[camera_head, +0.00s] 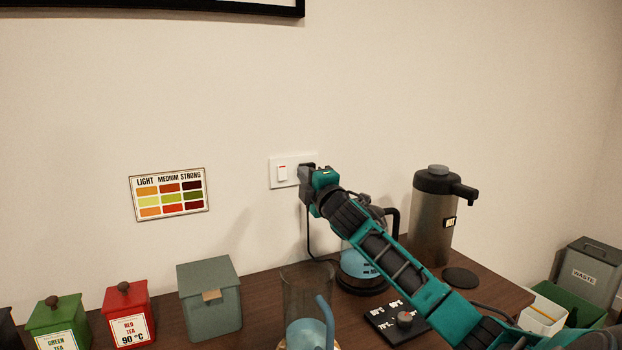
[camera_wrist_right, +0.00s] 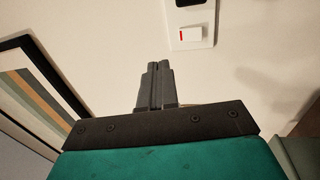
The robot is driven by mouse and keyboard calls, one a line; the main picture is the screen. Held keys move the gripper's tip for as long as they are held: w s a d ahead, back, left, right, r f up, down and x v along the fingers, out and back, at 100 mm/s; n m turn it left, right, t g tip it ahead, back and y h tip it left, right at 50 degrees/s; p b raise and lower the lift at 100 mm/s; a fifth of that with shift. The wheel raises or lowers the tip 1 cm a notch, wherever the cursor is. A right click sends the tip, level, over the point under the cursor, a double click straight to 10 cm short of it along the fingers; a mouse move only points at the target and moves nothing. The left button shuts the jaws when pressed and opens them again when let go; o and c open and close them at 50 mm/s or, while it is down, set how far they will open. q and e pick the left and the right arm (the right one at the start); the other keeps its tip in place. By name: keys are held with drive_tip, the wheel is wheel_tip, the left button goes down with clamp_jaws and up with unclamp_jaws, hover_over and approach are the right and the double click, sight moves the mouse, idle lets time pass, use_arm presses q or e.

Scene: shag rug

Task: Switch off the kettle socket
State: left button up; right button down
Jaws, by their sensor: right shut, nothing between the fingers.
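The white wall socket (camera_head: 278,184) has a rocker switch (camera_head: 282,173) with a red mark along its top edge. A black plug sits in its right part, partly hidden behind my right gripper (camera_head: 304,182). The gripper is shut and empty, close to the plug side in the head view. In the right wrist view, the closed fingertips (camera_wrist_right: 157,64) are beside the socket plate (camera_wrist_right: 206,42), and the switch (camera_wrist_right: 190,35) with its red mark is clear of them. Contact cannot be told. The glass kettle (camera_head: 357,266) stands below, partly covered by my right arm. My left gripper is out of view.
A black cord (camera_head: 309,237) hangs from the socket. The wall around the socket is mostly clear.

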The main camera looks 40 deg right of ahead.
drive_tip(key=shift+s+a+r, duration=0.1)
drive_tip(key=shift+s+a, duration=0.1)
drive_tip(key=shift+s, duration=0.4)
drive_tip(key=shift+s+a+r, duration=0.1)
drive_tip(key=shift+s+a, duration=0.05)
drive_tip(key=shift+s, duration=0.4)
